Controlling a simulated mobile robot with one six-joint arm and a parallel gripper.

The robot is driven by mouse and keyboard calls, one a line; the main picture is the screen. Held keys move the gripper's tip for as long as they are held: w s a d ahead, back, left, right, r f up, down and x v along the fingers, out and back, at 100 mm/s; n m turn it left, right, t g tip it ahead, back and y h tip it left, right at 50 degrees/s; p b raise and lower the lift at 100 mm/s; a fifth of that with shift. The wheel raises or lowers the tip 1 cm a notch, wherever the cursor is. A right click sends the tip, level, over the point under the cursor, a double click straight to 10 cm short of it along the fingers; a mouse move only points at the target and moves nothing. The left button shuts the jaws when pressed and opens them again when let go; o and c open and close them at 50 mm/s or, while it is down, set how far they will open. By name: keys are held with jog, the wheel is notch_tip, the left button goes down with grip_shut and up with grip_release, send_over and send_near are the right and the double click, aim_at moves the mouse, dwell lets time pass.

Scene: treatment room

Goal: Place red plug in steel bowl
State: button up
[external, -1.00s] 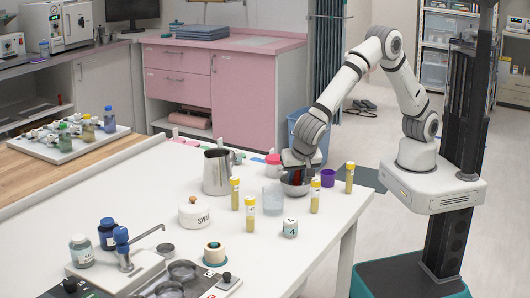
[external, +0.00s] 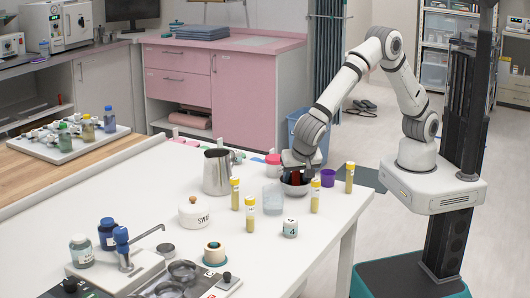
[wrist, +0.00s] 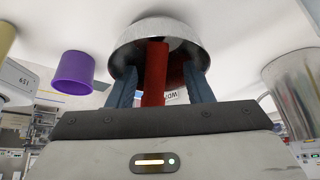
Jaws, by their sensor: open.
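The steel bowl (external: 296,189) stands on the white table near its right end. It also shows at the top of the wrist view (wrist: 160,32). The red plug (wrist: 154,75) is between my fingers, its upper end reaching into the bowl's mouth in that view. It shows as a small red patch over the bowl in the external view (external: 295,178). My gripper (wrist: 160,85) is open, with its fingertips at the bowl's mouth, one on each side of the plug. The gripper is partly hidden in the external view. Whether the plug touches the bowl's floor is hidden.
A purple cup (external: 328,178) stands right of the bowl. Yellow-capped tubes (external: 315,196) stand around it. A steel jug (external: 217,172), a clear beaker (external: 273,197) and a red-lidded jar (external: 273,166) stand to its left. The table front is clear near the right corner.

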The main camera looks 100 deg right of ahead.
aim_at(297, 183)
jog(key=shift+r, duration=0.1)
notch_tip(297, 183, up, 6)
jog(key=shift+r+p, duration=0.2)
jog(key=shift+p, duration=1)
jog(key=shift+r, duration=0.2)
jog(key=shift+r, duration=0.1)
jog(key=s+d+r+n+y, duration=0.3)
jog(key=s+d+r+n, duration=0.5)
jog(key=s, duration=0.3)
jog(key=s+d+n+t+y, duration=0.1)
jog(key=s+d+n, duration=0.2)
jog(key=s+n, duration=0.2)
jog(key=s+d+n+t+y, duration=0.1)
jog(key=s+n, duration=0.4)
jog(key=s, duration=0.5)
jog(key=shift+s+d+f+t+y, duration=0.3)
jog(key=shift+d+f+y, duration=0.15)
jog(key=shift+d, duration=0.5)
